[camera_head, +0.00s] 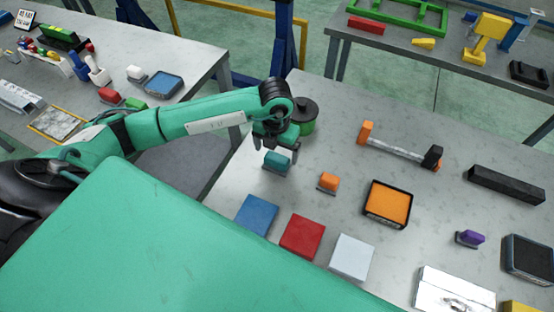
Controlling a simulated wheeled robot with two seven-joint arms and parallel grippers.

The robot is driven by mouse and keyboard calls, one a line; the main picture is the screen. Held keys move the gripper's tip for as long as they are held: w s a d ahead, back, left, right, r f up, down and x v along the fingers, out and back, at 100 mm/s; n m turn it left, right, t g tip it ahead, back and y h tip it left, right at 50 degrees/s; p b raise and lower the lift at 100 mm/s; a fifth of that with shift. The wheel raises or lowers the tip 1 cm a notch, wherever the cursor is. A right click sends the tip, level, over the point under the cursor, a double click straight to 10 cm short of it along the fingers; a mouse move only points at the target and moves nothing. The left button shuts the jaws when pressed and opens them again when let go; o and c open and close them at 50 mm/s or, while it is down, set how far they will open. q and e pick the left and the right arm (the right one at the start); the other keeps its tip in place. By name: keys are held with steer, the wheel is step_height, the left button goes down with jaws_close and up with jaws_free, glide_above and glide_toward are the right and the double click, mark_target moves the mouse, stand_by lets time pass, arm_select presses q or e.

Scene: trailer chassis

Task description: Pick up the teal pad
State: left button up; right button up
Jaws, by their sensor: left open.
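The pad's far side is partly hidden by the gripper. My right gripper is out of view.
An orange pad (329,181) stands to the right. A dark green round container (306,118) is just behind the gripper. Blue (257,214), red (302,237) and white (352,257) squares lie in front. An orange-filled tray (388,204) is farther right.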

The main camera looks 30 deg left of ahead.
mark_target(277, 157)
arm_select(q)
step_height(277, 157, down, 3)
steer(key=shift+d+f+p, duration=0.1)
steer(key=shift+f+p, duration=0.05)
steer(key=shift+p, duration=0.65)
steer(key=shift+f, duration=0.45)
steer(key=c, duration=1.1)
steer(key=shift+c, duration=0.2)
steer(key=shift+r, duration=0.15)
step_height(277, 157, up, 20)
steer(key=b, duration=0.5)
